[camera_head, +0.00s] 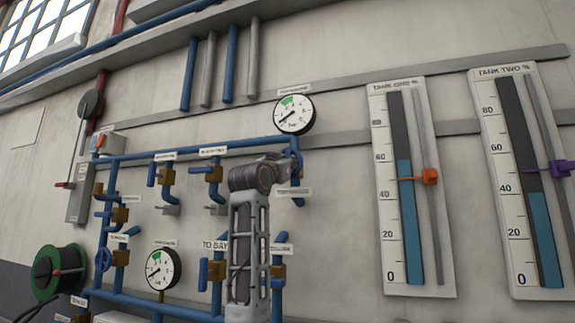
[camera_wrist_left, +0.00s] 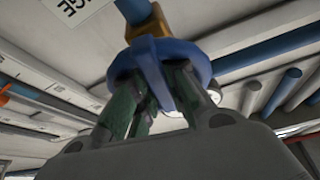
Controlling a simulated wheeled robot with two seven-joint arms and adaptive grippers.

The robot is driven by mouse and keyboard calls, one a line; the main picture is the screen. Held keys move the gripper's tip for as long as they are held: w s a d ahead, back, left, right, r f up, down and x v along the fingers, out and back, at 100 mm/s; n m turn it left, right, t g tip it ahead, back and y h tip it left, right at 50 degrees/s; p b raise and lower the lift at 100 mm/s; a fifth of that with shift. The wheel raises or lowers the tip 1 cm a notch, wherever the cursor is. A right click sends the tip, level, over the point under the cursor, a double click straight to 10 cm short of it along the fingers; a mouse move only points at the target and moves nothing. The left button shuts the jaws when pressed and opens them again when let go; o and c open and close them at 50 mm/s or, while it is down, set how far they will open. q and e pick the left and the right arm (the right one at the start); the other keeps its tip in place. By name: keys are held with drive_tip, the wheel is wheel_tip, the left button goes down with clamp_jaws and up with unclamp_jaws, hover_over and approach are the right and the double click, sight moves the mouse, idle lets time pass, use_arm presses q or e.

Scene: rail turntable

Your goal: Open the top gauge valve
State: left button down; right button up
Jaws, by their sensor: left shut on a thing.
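The top gauge (camera_head: 294,115) is a round white dial with a green band, on the upper blue pipe. Below it, a blue handwheel (camera_head: 298,163) sits on the pipe, partly hidden by my left gripper (camera_head: 285,165). My left arm rises from the bottom of the head view in front of the pipework. In the left wrist view, the green fingers of my left gripper (camera_wrist_left: 155,90) are closed on the blue handwheel (camera_wrist_left: 165,52). A brass valve body (camera_wrist_left: 148,22) shows behind the wheel. The wheel's turn angle cannot be told. My right gripper is not in view.
Several other brass valves with blue handles stand left of my arm. A lower gauge (camera_head: 162,268) and a green hose reel (camera_head: 58,272) are lower left. Tank one's level board (camera_head: 410,185) and tank two's (camera_head: 520,180) are on the right wall. Bare wall lies between the handwheel and tank one.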

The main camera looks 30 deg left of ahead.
use_arm(q)
drive_tip(key=shift+w+f, duration=0.1)
drive_tip(key=shift+f, duration=0.05)
drive_tip(key=c, duration=1.4)
unclamp_jaws()
drive_tip(key=shift+s, duration=0.2)
drive_tip(key=v, duration=1.1)
drive_tip(key=shift+s+d+f, duration=0.1)
drive_tip(key=shift+s+d, duration=0.05)
drive_tip(key=shift+s, duration=0.2)
